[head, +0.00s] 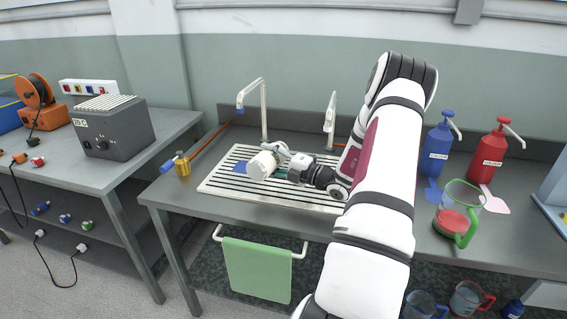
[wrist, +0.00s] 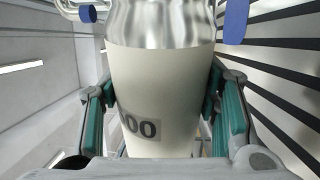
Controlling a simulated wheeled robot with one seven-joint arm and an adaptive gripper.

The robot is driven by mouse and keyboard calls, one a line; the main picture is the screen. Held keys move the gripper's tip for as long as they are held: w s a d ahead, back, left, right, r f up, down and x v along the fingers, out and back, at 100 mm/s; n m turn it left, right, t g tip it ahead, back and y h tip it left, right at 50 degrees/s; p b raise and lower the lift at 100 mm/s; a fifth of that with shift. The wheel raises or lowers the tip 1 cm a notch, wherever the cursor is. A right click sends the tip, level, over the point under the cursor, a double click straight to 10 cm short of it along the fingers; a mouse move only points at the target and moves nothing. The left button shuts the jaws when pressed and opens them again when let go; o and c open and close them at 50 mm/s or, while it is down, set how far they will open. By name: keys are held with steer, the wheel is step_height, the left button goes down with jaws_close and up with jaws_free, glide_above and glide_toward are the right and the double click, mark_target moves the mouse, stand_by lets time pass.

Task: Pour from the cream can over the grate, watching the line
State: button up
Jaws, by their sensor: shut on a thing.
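The cream can (head: 262,164) is held over the slotted grate (head: 215,186), tilted well over onto its side in the head view. My gripper (head: 281,169) is shut on it from the right. In the wrist view the can (wrist: 155,85) fills the middle, with a cream body, a shiny metal neck and a label ending in "00". Teal-padded fingers press on both sides of it. The can's mouth is out of the wrist view, and I see no liquid stream. No line can be made out on the can.
Two taps (head: 264,110) stand behind the grate. A brass valve (head: 182,165) is at its left. A blue pump bottle (head: 437,148), a red pump bottle (head: 489,153) and a green-handled jug with red contents (head: 459,212) stand right of my arm. A green towel (head: 257,270) hangs in front.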

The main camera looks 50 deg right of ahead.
steer(key=shift+d+r+m+p, duration=0.3)
steer(key=shift+r+m+p, duration=0.15)
steer(key=shift+m+p, duration=0.6)
steer(key=shift+d+r+m+p, duration=0.25)
steer(key=shift+r+m+p, duration=0.2)
steer(key=shift+m+p, duration=0.55)
stand_by(0.9)
